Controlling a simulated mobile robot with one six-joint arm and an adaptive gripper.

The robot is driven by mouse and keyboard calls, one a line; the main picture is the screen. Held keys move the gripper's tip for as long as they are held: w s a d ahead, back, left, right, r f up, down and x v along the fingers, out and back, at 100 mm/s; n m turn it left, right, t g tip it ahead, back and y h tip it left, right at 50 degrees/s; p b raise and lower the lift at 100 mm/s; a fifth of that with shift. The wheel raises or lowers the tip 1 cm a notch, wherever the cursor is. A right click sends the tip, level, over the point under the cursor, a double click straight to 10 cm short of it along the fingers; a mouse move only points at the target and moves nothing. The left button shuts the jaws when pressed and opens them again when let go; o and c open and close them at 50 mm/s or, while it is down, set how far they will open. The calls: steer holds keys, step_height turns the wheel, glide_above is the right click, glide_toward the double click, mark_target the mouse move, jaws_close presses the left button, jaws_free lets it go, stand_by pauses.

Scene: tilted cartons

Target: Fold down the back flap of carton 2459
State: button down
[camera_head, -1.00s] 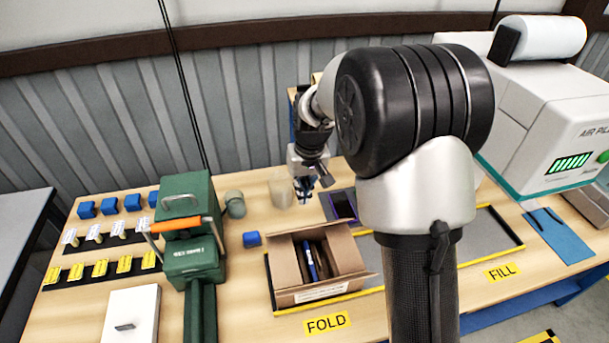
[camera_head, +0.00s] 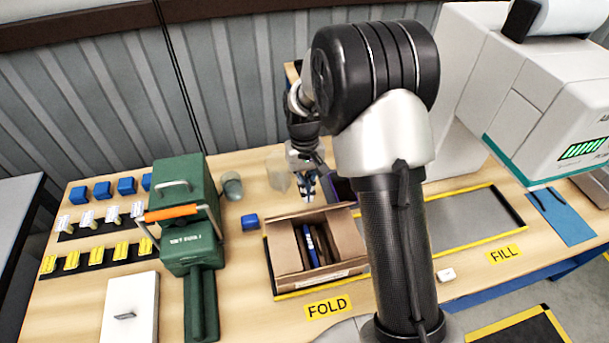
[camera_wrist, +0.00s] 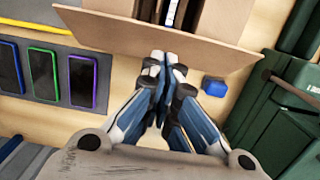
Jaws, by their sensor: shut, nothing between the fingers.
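The open brown carton (camera_head: 284,262) stands in the FOLD area; its number is not readable. Inside it lie a blue item (camera_head: 310,248) and dark items. In the wrist view its back flap (camera_wrist: 205,38) sticks outward toward my gripper, a broad cardboard panel not folded over the opening. My gripper (camera_head: 308,198) is behind the carton with its fingers pointing down. In the wrist view my gripper (camera_wrist: 162,62) is shut and empty, its tips at the flap's outer edge. I cannot tell whether they touch it.
A blue block (camera_head: 250,222) and a green machine (camera_head: 187,240) stand left of the carton. Several phone-like items (camera_wrist: 82,80) lie beside my gripper in the wrist view. A translucent cup (camera_head: 279,172) is close behind-left of my gripper. My arm hides the carton's right side.

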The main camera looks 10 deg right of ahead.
steer(key=shift+s+f, duration=0.6)
steer(key=shift+s, duration=0.2)
steer(key=shift+s+b, duration=0.1)
steer(key=shift+b, duration=0.25)
steer(key=shift+s+t+b, duration=0.25)
steer(key=shift+t+b, duration=0.1)
steer(key=shift+t, duration=0.05)
steer(key=shift+s+f, duration=0.1)
steer(key=shift+f, duration=0.05)
steer(key=shift+s+f+t+b, duration=0.5)
steer(key=shift+s+t+b, duration=0.25)
steer(key=shift+b, duration=0.55)
steer(key=shift+s+f+t+b, duration=0.6)
steer(key=shift+s+b, duration=0.2)
steer(key=shift+b, duration=0.5)
steer(key=shift+s+f+t+b, duration=0.45)
steer(key=shift+s+t+b, duration=0.3)
steer(key=shift+b, duration=0.55)
steer(key=shift+s, duration=0.1)
